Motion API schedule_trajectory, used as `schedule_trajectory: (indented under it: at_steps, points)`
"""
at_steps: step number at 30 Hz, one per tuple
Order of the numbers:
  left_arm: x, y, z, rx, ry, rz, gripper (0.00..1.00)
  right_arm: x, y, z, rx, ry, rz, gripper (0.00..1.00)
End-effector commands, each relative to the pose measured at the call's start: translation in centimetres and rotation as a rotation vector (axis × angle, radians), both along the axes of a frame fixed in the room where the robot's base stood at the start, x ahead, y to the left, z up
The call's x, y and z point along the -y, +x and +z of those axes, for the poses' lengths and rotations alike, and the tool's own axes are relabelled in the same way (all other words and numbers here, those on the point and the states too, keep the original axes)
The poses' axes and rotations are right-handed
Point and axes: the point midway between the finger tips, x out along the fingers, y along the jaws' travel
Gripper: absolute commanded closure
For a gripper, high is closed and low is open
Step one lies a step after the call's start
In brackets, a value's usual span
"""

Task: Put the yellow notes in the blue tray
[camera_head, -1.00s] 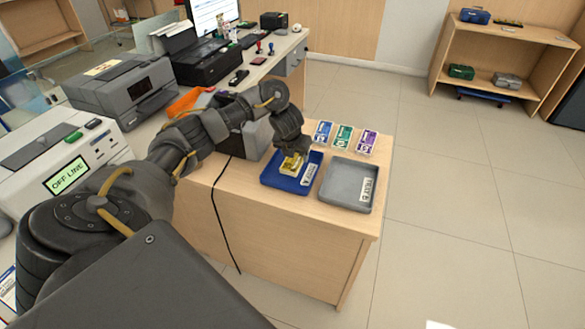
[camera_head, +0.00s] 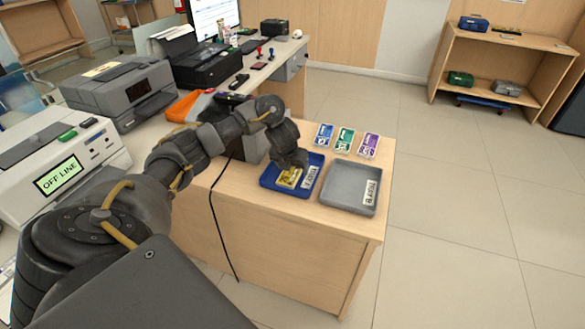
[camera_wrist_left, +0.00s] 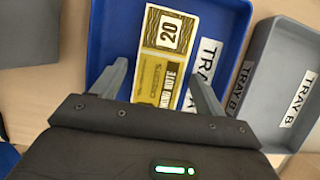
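The yellow notes (camera_head: 289,177) lie in the blue tray (camera_head: 270,182), beside its white label. In the left wrist view the yellow notes (camera_wrist_left: 165,50), marked 20, lie flat on the floor of the blue tray (camera_wrist_left: 115,32). My left gripper (camera_head: 293,163) is just above the notes. In the left wrist view its two fingers (camera_wrist_left: 160,80) are spread apart, one at each side of the notes, with nothing gripped between them. The right gripper is in neither view.
A grey tray (camera_head: 335,189) stands right of the blue tray. Blue notes (camera_head: 324,134), green notes (camera_head: 344,140) and purple notes (camera_head: 368,145) lie in a row behind the trays. Printers and a cash box crowd the counter to the left.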

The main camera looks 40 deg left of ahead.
Motion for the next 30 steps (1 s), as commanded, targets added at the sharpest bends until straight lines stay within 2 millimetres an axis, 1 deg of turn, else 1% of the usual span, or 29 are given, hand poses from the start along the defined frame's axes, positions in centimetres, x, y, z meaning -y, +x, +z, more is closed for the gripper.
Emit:
schedule_trajectory:
  at_steps: [1,7,11,14,17,18,20,22,24,27,30]
  points:
    - [0.0,0.0,-0.3,0.0,0.0,0.0,0.25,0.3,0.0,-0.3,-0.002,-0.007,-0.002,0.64]
    - [0.0,0.0,-0.3,0.001,0.0,0.0,0.25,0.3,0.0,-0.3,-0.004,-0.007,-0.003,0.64]
    - [0.1,-0.1,0.5,0.003,0.001,-0.001,0.25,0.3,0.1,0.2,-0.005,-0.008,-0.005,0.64]
    - [0.1,-0.5,2.1,0.004,0.003,-0.001,0.25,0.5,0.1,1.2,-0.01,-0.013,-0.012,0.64]
    - [0.4,-1.2,4.2,0.006,0.005,-0.003,0.25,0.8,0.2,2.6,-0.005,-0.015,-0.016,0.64]
    - [0.5,-1.5,5.1,0.005,0.004,-0.005,0.25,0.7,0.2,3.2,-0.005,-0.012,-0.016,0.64]
    - [0.6,-2.0,6.3,0.006,0.005,-0.003,0.25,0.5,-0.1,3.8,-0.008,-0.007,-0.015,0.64]
    - [0.8,-2.6,7.6,0.004,0.004,-0.003,0.25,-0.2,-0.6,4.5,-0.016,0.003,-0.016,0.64]
    - [1.0,-3.0,8.7,0.004,0.003,-0.003,0.25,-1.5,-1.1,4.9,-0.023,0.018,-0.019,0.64]
    - [1.2,-3.6,9.9,0.004,0.002,-0.002,0.25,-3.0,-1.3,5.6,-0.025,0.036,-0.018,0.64]
    - [1.4,-4.0,10.7,0.003,0.002,-0.002,0.25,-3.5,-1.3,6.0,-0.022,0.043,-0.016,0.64]
